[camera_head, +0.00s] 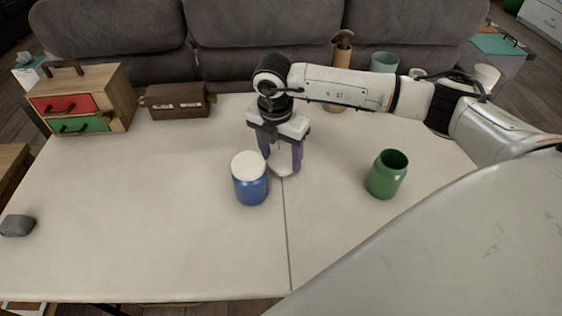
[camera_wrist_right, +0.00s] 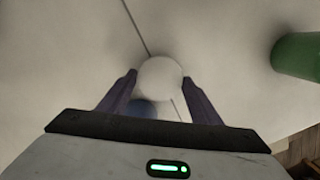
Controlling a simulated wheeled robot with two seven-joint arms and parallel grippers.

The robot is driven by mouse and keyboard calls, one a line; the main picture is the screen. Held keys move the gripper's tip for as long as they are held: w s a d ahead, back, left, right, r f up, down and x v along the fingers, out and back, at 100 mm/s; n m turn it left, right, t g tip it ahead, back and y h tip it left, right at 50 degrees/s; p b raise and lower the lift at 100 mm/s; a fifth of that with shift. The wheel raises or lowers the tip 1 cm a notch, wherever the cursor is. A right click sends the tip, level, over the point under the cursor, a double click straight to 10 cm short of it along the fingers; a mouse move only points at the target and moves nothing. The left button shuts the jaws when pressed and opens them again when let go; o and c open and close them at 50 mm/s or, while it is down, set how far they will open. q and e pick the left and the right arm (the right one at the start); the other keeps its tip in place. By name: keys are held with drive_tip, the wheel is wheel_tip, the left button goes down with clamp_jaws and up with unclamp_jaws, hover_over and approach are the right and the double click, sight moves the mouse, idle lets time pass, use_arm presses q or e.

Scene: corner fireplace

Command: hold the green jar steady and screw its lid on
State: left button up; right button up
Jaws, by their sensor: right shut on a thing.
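The green jar (camera_head: 384,180) stands upright on the right part of the table with its dark mouth open. Part of it also shows at the right edge of the right wrist view (camera_wrist_right: 298,55). My right gripper (camera_head: 281,163) is over the middle of the table, left of the green jar and apart from it. Its fingers are shut on a pale round lid (camera_head: 283,172). In the right wrist view the lid (camera_wrist_right: 160,77) shows as a pale disc between the fingertips, with a blue patch below it. My left gripper is out of view.
A blue jar with a white top (camera_head: 251,187) stands close beside my right gripper. A drawer box (camera_head: 115,92) and a brown case (camera_head: 176,103) stand at the back left, a grey lump (camera_head: 17,225) at the left edge. The front of the table (camera_head: 180,255) is clear.

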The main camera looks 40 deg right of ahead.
sight(281, 162)
wheel_tip(281, 162, up, 8)
drive_tip(key=shift+f, duration=0.25)
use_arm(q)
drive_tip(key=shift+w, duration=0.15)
use_arm(e)
drive_tip(key=shift+s, duration=0.1)
